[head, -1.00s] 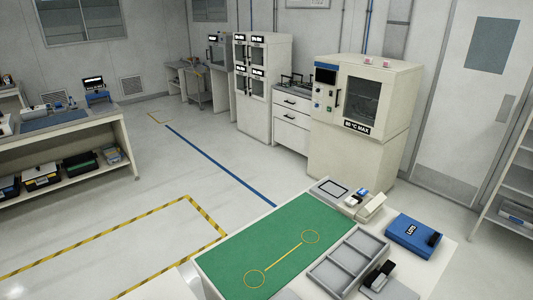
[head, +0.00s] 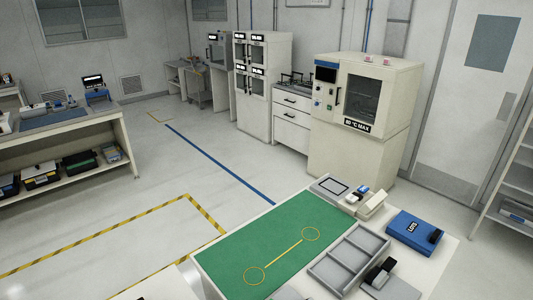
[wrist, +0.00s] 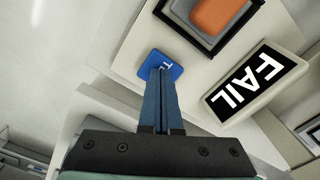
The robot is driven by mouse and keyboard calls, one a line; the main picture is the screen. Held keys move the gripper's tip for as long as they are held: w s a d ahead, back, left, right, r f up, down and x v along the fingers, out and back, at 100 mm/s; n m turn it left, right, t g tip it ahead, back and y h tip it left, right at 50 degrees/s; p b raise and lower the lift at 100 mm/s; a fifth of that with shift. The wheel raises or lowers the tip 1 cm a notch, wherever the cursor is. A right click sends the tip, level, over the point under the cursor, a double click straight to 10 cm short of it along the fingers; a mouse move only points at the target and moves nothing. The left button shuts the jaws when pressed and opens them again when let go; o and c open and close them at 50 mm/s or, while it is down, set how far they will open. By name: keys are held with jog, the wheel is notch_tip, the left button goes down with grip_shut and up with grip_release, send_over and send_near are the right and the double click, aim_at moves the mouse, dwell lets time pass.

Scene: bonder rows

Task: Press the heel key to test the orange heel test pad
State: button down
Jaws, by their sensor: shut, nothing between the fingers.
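In the wrist view my gripper (wrist: 161,72) is shut and empty, with its two blue fingers side by side. The fingertips are over a blue key (wrist: 153,59) with white lettering partly hidden by the fingers. I cannot tell whether they touch it. The orange heel test pad (wrist: 218,14) sits in a dark frame beyond the key, cut off by the top edge. A display (wrist: 214,101) to the right reads FAIL in white on black. My gripper does not show in the head view.
In the head view a bench with a green mat (head: 245,233) holds a grey compartment tray (head: 350,258) and a blue box (head: 415,232). An oven (head: 362,125) stands behind. The floor (head: 150,205) left of the bench is open.

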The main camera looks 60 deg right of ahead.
dwell(0.3)
jog(key=shift+r+p, duration=0.55)
jog(key=shift+p, duration=0.1)
notch_tip(320, 180, up, 5)
jog(key=p, duration=0.5)
jog(key=shift+r, duration=0.1)
notch_tip(320, 180, up, 13)
jog(key=b, duration=0.1)
jog(key=shift+b, duration=0.35)
dwell(1.0)
